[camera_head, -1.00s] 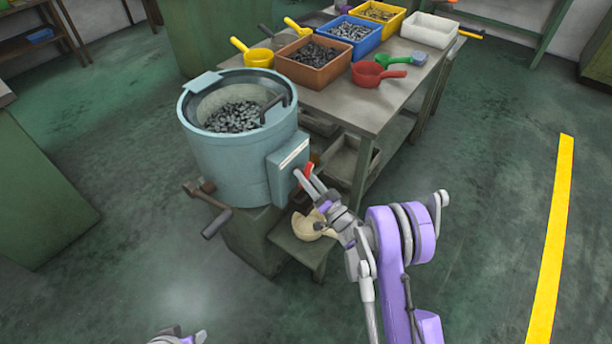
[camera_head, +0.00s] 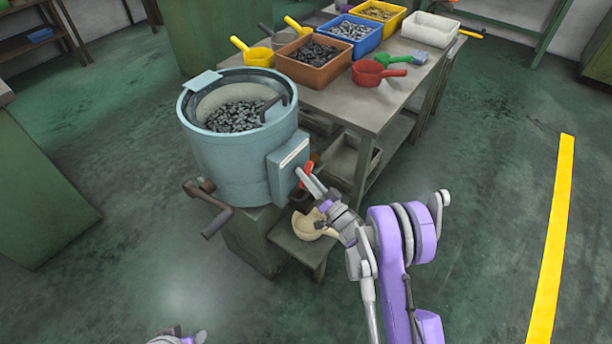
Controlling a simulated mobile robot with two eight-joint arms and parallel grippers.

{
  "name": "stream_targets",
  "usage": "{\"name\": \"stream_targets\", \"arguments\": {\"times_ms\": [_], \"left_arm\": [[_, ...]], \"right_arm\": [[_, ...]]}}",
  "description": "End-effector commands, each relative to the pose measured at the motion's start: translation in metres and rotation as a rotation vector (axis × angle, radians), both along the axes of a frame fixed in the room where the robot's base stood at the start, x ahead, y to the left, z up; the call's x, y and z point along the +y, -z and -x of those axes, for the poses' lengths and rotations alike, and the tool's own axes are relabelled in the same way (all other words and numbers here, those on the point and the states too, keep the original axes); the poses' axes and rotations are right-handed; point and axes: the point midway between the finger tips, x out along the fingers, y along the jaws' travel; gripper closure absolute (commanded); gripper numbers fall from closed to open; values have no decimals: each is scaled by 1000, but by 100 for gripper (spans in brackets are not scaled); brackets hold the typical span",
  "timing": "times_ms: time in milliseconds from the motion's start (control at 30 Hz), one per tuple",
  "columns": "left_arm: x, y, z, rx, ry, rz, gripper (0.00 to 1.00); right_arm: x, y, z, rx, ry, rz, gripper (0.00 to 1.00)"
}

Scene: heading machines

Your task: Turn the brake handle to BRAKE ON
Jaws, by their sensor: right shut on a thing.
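The machine is a blue-grey round drum (camera_head: 228,165) full of small metal parts, on a green base. A box with a pale label strip (camera_head: 293,152) sits on its right side; the label is too small to read. A red handle (camera_head: 307,168) sticks out at the right of this box, and I take it for the brake handle. My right gripper (camera_head: 308,180) is shut on the red handle, and its fingers partly hide it. My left gripper (camera_head: 180,338) shows only in part at the bottom edge, apart from the machine; its fingers cannot be made out.
A crank (camera_head: 208,208) juts from the drum's lower left. A cream scoop (camera_head: 312,225) lies on a low shelf below my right gripper. A workbench (camera_head: 345,108) with colored bins and scoops stands behind. The floor at right is clear up to a yellow line (camera_head: 553,240).

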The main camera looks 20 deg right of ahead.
Motion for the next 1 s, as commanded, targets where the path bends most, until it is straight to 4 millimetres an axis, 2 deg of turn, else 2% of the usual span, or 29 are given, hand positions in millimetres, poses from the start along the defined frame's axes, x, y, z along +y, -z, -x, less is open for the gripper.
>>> {"name": "stream_targets", "arguments": {"times_ms": [500, 1000], "left_arm": [[0, 35, -3, 12, 0, 0, 50], [0, 51, -5, 17, 0, 0, 50]], "right_arm": [[-2, 3, -1, -236, 1, 302, 100], [-3, 1, -2, -517, 1, 664, 100]]}}
